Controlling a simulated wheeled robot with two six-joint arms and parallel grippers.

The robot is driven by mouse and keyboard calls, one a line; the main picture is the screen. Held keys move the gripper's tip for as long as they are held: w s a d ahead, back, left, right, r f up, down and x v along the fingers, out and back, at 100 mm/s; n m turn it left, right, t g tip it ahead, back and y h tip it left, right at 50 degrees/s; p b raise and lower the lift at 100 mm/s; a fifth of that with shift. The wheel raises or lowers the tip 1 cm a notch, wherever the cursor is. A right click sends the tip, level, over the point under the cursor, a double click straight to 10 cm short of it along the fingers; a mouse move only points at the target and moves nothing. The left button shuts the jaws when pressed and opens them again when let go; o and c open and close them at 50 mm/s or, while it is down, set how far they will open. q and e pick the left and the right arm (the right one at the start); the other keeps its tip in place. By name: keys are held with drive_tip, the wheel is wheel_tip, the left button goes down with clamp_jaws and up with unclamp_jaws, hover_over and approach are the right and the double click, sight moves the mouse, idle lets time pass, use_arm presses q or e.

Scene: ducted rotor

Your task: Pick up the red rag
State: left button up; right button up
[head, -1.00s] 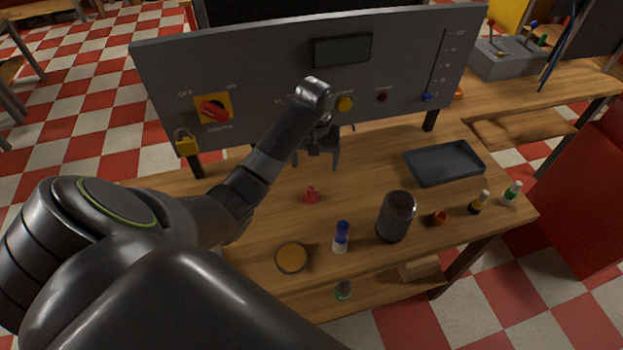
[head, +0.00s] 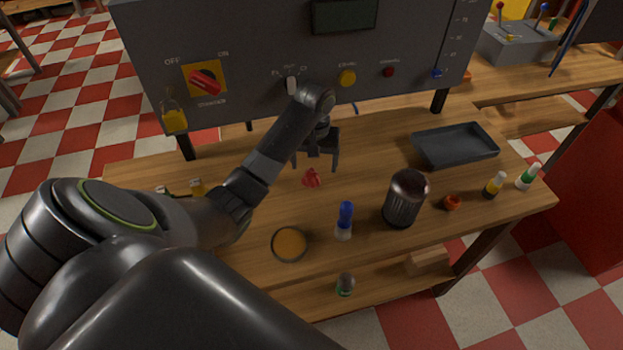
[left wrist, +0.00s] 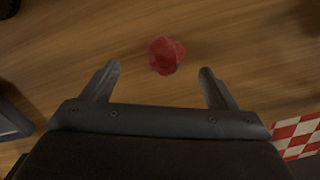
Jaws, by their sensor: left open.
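The red rag (head: 312,178) is a small crumpled lump on the wooden table, near the middle of the head view. It also shows in the left wrist view (left wrist: 166,55), just beyond the fingertips and between their lines. My left gripper (head: 316,165) is open and empty, above the table and close behind the rag in the head view. Its two fingers show spread apart in the left wrist view (left wrist: 158,70). The rag lies apart from both fingers. My right gripper is not in view.
A black tray (head: 455,146) lies at right. A grey control panel (head: 250,60) rises behind. The wood around the rag is clear.

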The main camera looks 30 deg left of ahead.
sight(311, 170)
use_arm(q)
drive_tip(key=f+b, duration=0.2)
drive_tip(key=f, duration=0.1)
drive_tip(key=shift+a+b, duration=0.3)
drive_tip(key=shift+a, duration=0.05)
wheel_tip(311, 170, down, 2)
drive_tip(key=c, duration=1.1)
drive_tip(key=shift+r, duration=0.15)
drive_tip(key=shift+r, duration=0.25)
wheel_tip(311, 170, up, 2)
drive_tip(key=shift+r, duration=0.1)
wheel_tip(311, 170, up, 6)
drive_tip(key=p, duration=0.6)
drive_tip(key=shift+r+p, duration=0.55)
drive_tip(key=shift+p, duration=0.4)
